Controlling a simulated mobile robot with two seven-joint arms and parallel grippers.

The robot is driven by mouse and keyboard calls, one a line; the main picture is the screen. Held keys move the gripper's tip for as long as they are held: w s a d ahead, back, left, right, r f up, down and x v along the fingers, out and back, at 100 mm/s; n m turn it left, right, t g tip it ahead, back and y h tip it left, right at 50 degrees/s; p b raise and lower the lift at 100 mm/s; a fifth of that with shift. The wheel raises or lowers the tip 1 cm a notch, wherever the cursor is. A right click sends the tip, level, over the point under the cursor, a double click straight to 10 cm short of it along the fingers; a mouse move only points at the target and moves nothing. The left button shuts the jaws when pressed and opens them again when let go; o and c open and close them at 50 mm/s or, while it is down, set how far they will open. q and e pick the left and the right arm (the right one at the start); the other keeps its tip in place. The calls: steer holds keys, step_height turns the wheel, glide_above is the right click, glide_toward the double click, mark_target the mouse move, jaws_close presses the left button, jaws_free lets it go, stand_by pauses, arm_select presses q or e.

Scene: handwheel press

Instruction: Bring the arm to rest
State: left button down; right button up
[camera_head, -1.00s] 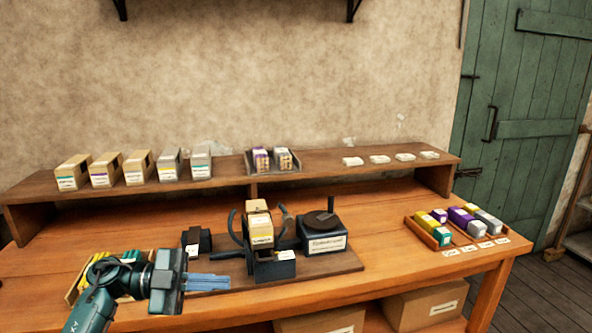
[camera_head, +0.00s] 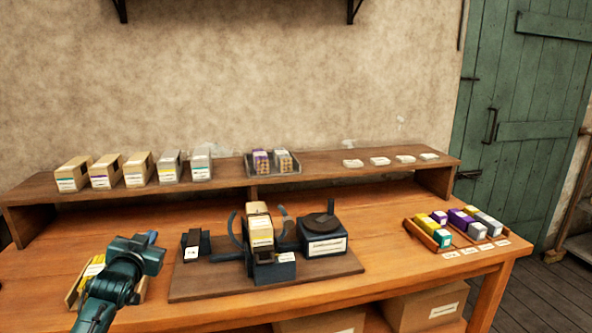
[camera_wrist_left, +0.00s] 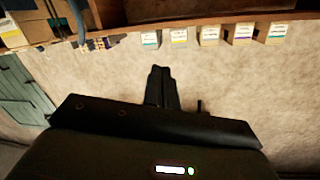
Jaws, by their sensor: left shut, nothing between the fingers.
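My left gripper (camera_head: 150,238) is at the left of the head view, above the front left of the bench and in front of a tray with yellow items. Its fingers point away from the camera and mostly hide behind its body. In the left wrist view the two fingers (camera_wrist_left: 161,88) lie together, shut and empty, with the wall behind them. The handwheel press (camera_head: 262,240) stands on its dark base board to the right of the gripper, apart from it. My right gripper is not in view.
The tray (camera_head: 78,290) sits close under my left arm. Several boxes (camera_head: 137,168) line the back shelf (camera_head: 225,178). A rack of coloured blocks (camera_head: 446,240) is at the bench's right. The bench top (camera_head: 385,262) between press and rack is clear.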

arm_select(q)
steer(key=s+d+f+m+g+h, duration=0.1)
steer(key=s+d+f+g+h, duration=0.1)
steer(key=s+d+f, duration=0.5)
steer(key=s+d+f+g+h, duration=0.1)
steer(key=s+d+f, duration=0.3)
steer(key=s+f, duration=0.55)
steer(key=s+d+f+g, duration=0.1)
steer(key=s+d+f, duration=0.1)
steer(key=s, duration=0.5)
steer(key=s+d+f+g+h, duration=0.1)
steer(key=s+d+f, duration=0.2)
steer(key=s, duration=0.5)
steer(key=s+d+f+g+h, duration=0.1)
steer(key=s+d+f, duration=0.2)
steer(key=s, duration=0.4)
steer(key=shift+s+d+n, duration=0.15)
steer(key=shift+d+n, duration=0.25)
steer(key=shift+d, duration=0.35)
